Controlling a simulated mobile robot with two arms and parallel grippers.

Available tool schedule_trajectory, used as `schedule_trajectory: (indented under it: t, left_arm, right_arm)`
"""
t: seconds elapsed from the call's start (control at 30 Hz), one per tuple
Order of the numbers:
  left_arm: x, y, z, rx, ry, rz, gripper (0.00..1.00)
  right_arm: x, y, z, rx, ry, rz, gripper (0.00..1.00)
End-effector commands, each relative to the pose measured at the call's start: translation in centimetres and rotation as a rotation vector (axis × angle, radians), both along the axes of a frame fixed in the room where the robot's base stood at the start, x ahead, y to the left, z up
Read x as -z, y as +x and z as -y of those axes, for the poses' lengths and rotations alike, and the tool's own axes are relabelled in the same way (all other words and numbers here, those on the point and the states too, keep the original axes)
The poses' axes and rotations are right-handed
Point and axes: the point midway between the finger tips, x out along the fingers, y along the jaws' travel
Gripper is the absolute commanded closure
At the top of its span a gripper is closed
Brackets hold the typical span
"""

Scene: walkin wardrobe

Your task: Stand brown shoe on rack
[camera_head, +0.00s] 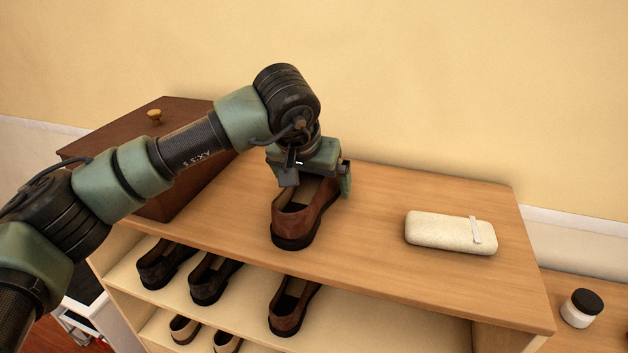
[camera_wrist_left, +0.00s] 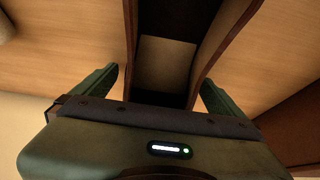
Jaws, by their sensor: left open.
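A brown shoe (camera_head: 300,221) stands upright on top of the wooden rack (camera_head: 382,253), heel toward me. My left gripper (camera_head: 314,184) is open above its front part, with one finger on each side. In the left wrist view the open fingers (camera_wrist_left: 158,92) flank the shoe (camera_wrist_left: 208,50), and its dark inside and pale insole show between them. Its toe is hidden by the gripper. Another brown shoe (camera_head: 290,308) stands on the upper shelf below. My right gripper is not in view.
Two black shoes (camera_head: 163,264) (camera_head: 212,279) stand left of the lower brown shoe. A dark wooden box (camera_head: 190,192) and a cream case (camera_head: 450,233) sit on the rack top. A lidded jar (camera_head: 580,308) is at right. The shelf right of the lower brown shoe is free.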

Motion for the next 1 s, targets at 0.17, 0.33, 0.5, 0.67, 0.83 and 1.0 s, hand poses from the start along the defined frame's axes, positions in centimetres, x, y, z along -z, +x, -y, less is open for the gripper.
schedule_trajectory:
  t: [0.17,0.33,0.5,0.67,0.83,1.0]
  left_arm:
    - [-1.4,-0.6,-0.2,0.000,-0.001,0.003,0.00]
    - [-4.4,-2.2,-0.8,0.000,-0.001,0.006,0.00]
    - [-7.6,-4.0,-1.3,-0.001,-0.001,0.006,0.00]
    - [-9.6,-5.1,-1.7,0.000,0.000,0.002,0.00]
    - [-10.5,-5.6,-1.8,0.000,0.000,0.001,0.00]
    - [-10.6,-5.7,-1.8,0.000,0.000,0.000,0.00]
  right_arm:
    - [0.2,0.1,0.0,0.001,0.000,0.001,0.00]
    - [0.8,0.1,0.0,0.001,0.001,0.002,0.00]
    - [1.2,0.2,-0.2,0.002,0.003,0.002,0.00]
    - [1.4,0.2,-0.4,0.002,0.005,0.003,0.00]
    - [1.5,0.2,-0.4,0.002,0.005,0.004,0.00]
    - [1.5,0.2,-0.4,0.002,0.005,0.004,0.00]
